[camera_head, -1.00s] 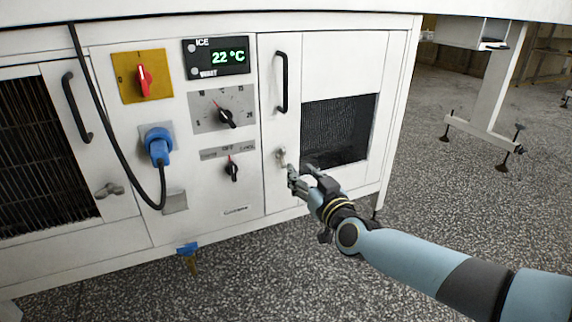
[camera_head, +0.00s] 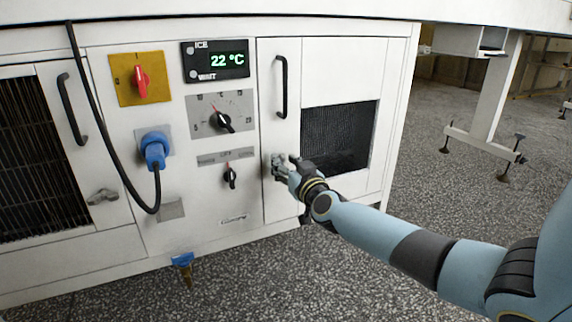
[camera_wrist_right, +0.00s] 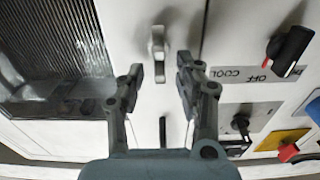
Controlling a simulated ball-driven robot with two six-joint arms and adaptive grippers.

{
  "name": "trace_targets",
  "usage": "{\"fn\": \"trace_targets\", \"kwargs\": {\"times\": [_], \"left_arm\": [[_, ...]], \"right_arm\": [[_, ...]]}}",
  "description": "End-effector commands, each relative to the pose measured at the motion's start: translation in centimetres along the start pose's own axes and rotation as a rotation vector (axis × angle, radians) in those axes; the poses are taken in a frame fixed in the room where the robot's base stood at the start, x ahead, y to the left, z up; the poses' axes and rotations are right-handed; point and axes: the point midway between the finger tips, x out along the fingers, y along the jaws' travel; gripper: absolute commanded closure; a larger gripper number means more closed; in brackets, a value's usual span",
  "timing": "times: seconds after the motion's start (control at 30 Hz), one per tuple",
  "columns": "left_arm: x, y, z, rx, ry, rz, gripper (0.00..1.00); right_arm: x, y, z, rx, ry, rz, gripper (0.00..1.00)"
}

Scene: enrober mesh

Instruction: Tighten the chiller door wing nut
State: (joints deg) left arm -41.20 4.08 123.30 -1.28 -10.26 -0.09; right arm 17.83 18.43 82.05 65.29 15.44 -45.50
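The chiller door (camera_head: 312,75) is the white right-hand door with a black handle (camera_head: 282,87) and a dark mesh window (camera_head: 338,135). Its wing nut (camera_wrist_right: 158,46) shows in the right wrist view as a pale upright piece on the door, just beyond my fingertips and roughly centred between them. In the head view my gripper covers it. My right gripper (camera_head: 277,166) is at the door's lower left edge. In the wrist view my right gripper (camera_wrist_right: 160,77) is open, with nothing between its fingers. My left gripper is not in view.
Left of the door is a panel with a red switch (camera_head: 140,82), a 22 °C display (camera_head: 216,61), black knobs (camera_head: 221,121) and a blue plug (camera_head: 154,150) with a hanging cable. Another wing nut (camera_head: 103,196) is on the left door. Open floor (camera_head: 420,190) lies to the right.

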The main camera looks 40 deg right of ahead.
Motion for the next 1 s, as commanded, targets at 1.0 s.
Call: {"fn": "trace_targets", "kwargs": {"times": [1.0], "left_arm": [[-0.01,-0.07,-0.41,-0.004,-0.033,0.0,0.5]], "right_arm": [[-0.04,0.37,0.05,0.226,-0.001,0.0,1.0]]}}
